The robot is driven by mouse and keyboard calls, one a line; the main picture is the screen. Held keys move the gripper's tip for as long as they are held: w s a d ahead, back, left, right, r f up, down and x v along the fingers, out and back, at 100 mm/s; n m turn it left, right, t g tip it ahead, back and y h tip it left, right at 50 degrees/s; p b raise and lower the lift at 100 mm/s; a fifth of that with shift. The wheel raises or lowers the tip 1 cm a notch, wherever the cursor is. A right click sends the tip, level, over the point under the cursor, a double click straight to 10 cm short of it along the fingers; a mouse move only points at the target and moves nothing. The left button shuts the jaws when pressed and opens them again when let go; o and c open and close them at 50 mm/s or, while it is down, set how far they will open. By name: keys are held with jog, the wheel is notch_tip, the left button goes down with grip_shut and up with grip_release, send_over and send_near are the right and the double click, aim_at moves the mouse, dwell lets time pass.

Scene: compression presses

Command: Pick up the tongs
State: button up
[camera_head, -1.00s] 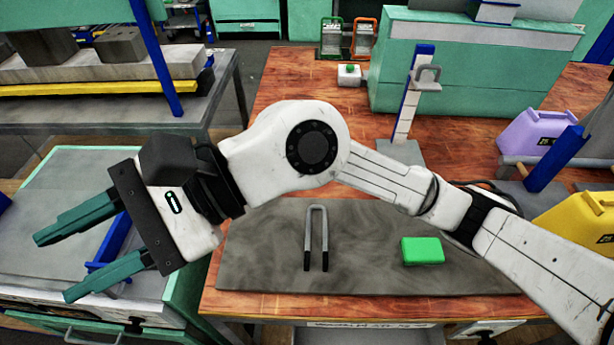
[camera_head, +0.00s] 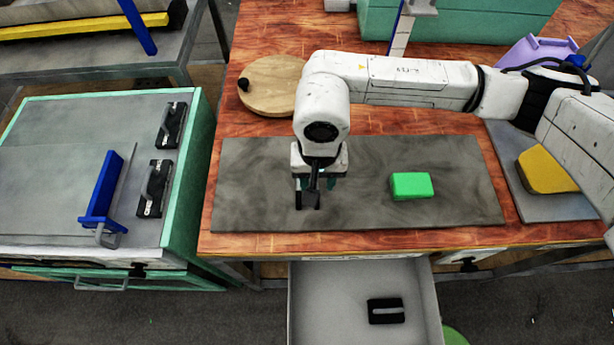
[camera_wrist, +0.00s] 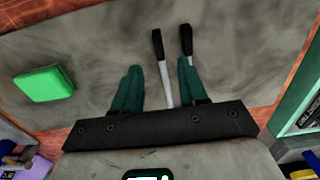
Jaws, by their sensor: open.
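The tongs, a U-shaped metal tool with black tips, lie on the dark grey mat (camera_head: 450,215). In the head view only the black tips of the tongs (camera_head: 309,201) show, as my arm hides the rest. My gripper (camera_head: 316,183) points down over them. In the wrist view my gripper (camera_wrist: 160,76) is open, its two green fingers apart. One metal leg of the tongs (camera_wrist: 167,85) shows between the fingers. The other leg is partly hidden by the right finger. I cannot tell whether that finger touches it.
A green block (camera_head: 411,186) lies on the mat to the right. A round wooden board (camera_head: 273,86) is behind the mat. A drawer (camera_head: 330,310) stands open in front, with a black object (camera_head: 386,310) inside. A yellow object (camera_head: 548,171) is at the right. The mat's left part is clear.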

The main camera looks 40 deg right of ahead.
jog(key=shift+s+a+f+p, duration=0.1)
jog(key=shift+f+p, duration=0.3)
jog(key=shift+f, duration=0.95)
jog(key=shift+s+f+p, duration=0.1)
jog(key=shift+f+p, duration=0.3)
jog(key=shift+f, duration=0.95)
grip_shut()
